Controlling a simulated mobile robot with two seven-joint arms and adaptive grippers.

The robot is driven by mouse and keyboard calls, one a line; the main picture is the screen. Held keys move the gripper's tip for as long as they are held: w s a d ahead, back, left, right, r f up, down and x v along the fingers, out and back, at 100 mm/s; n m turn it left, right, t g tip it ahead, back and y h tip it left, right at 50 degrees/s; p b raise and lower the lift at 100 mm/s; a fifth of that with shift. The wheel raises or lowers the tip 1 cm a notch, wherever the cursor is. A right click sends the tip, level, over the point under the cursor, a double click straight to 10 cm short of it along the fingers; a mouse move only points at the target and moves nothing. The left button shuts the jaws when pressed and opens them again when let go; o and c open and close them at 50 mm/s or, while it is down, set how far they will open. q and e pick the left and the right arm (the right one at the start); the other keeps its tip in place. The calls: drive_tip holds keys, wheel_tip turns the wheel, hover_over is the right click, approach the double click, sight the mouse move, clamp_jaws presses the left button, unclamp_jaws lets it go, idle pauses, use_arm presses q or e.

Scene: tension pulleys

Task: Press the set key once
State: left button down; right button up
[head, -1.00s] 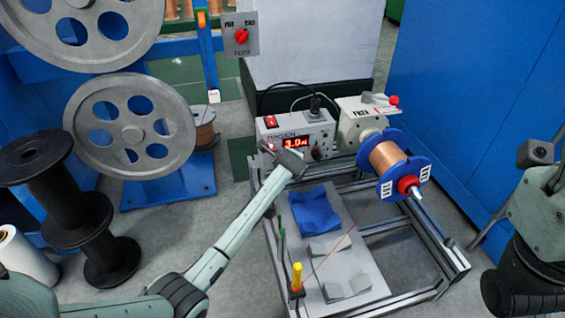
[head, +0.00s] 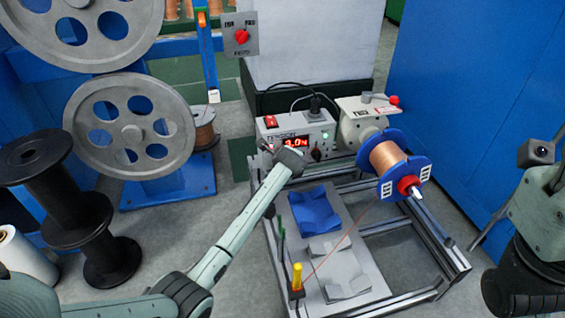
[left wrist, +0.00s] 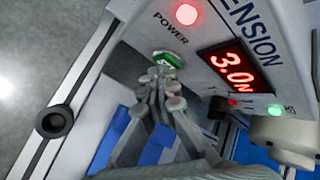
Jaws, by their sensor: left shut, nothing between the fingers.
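The tension box (head: 290,125) stands on the frame, with a lit red display (head: 296,142) that reads 3.0N in the left wrist view (left wrist: 234,68). A green key (left wrist: 167,60) sits on its face below the POWER lamp; its small lettering is too blurred to read. My left gripper (head: 266,147) is shut and empty at the box's lower left. In the left wrist view its fingertips (left wrist: 156,76) overlap the key's lower edge; I cannot tell if they touch. In the head view the gripper hides the key. My right arm is at the right edge, its fingers unclear.
A green lamp (left wrist: 275,110) on the box is lit. Right of the box is a grey motor unit (head: 360,122) with a copper wire spool (head: 390,163). Black spools (head: 75,215) stand left.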

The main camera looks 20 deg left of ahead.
use_arm(q)
drive_tip(key=shift+s+d+p, duration=0.45)
drive_tip(key=shift+s+p, duration=0.05)
drive_tip(key=shift+s, duration=0.15)
